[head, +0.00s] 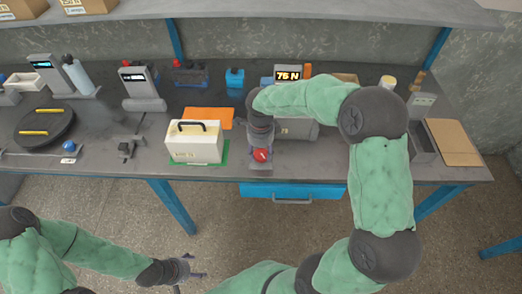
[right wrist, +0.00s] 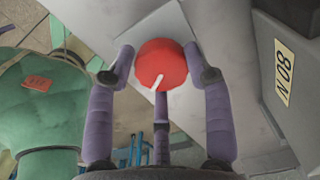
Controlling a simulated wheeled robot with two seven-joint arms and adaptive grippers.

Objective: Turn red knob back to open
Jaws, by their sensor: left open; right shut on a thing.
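The red knob (head: 261,155) sits at the front of a grey device near the table's front edge. In the right wrist view the red knob (right wrist: 161,64) has a white pointer line slanting down to the left. My right gripper (head: 259,146) reaches down over it, and its purple fingers (right wrist: 160,72) are closed around the knob's sides. My left gripper (head: 188,269) is open and empty, in front of the table and low, far from the knob. The grey device (head: 299,131) with a display reading about "75 N" stands behind and right of the knob, partly hidden by my right arm.
A cream box with a black handle (head: 194,143) stands on a green mat (head: 184,160) just left of the knob. An orange sheet (head: 208,114) lies behind it. A blue drawer (head: 312,190) is under the table edge. A brown board (head: 452,142) lies at the right.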

